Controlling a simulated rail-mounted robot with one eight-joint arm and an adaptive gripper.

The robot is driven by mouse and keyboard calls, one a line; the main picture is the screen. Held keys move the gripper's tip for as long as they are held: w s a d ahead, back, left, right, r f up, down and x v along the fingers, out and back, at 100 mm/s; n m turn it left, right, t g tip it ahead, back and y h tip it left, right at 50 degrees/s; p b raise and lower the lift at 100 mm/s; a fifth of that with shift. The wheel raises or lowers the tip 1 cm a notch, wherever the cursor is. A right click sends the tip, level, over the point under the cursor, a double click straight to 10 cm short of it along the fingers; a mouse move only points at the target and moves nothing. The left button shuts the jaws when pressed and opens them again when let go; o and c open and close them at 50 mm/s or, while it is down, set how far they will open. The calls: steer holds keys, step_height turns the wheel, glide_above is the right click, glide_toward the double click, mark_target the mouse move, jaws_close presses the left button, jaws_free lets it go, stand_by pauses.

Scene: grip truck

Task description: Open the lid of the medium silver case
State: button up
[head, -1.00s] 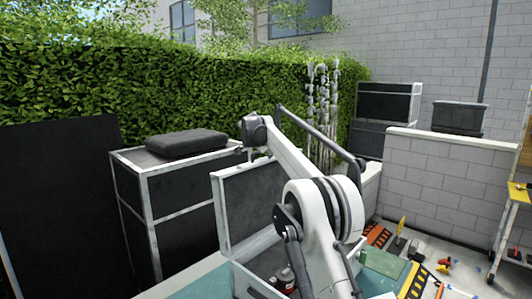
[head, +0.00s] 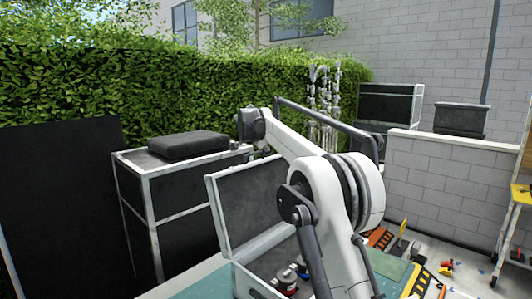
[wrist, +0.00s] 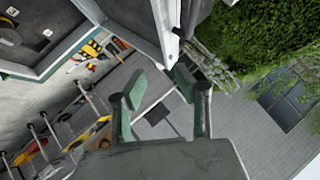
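The silver-edged case (head: 262,285) stands at the lower middle of the head view. Its dark-lined lid (head: 232,212) stands raised, leaning back to the left. Red and dark items lie inside the case, partly covered by my arm. In the wrist view, a silver lid edge (wrist: 171,35) comes down from the top and ends close above my fingers. My gripper (wrist: 160,87) has its two green-padded fingers apart, with nothing clearly held between them. Whether a finger touches the lid edge I cannot tell. In the head view the fingers are not clearly visible.
A large black case with silver edges (head: 180,225) stands behind left, with a dark cushion-like case (head: 187,145) on top. A hedge (head: 60,90) runs behind. A low block wall (head: 445,185) stands at right. Tools lie on the ground at lower right.

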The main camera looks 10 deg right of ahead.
steer(key=v, duration=0.6)
steer(key=shift+s+r, duration=0.1)
steer(key=shift+s, duration=0.05)
steer(key=s+d+f+n+g+y+b, duration=0.1)
steer(key=s+f+n+b, duration=0.2)
steer(key=s, duration=0.9)
steer(key=s+d+f+n+y+b, duration=0.15)
steer(key=s+f+b, duration=0.25)
steer(key=s, duration=0.7)
steer(key=s+f+n+g+b, duration=0.1)
steer(key=s+f+n+b, duration=0.25)
steer(key=s, duration=0.85)
steer(key=s+a+f+n+y+b, duration=0.2)
steer(key=s+f+n+b, duration=0.45)
steer(key=s+f, duration=2.05)
step_height(320, 180, up, 20)
steer(key=p, duration=1.9)
steer(key=shift+s+m, duration=0.2)
steer(key=shift+m, duration=0.15)
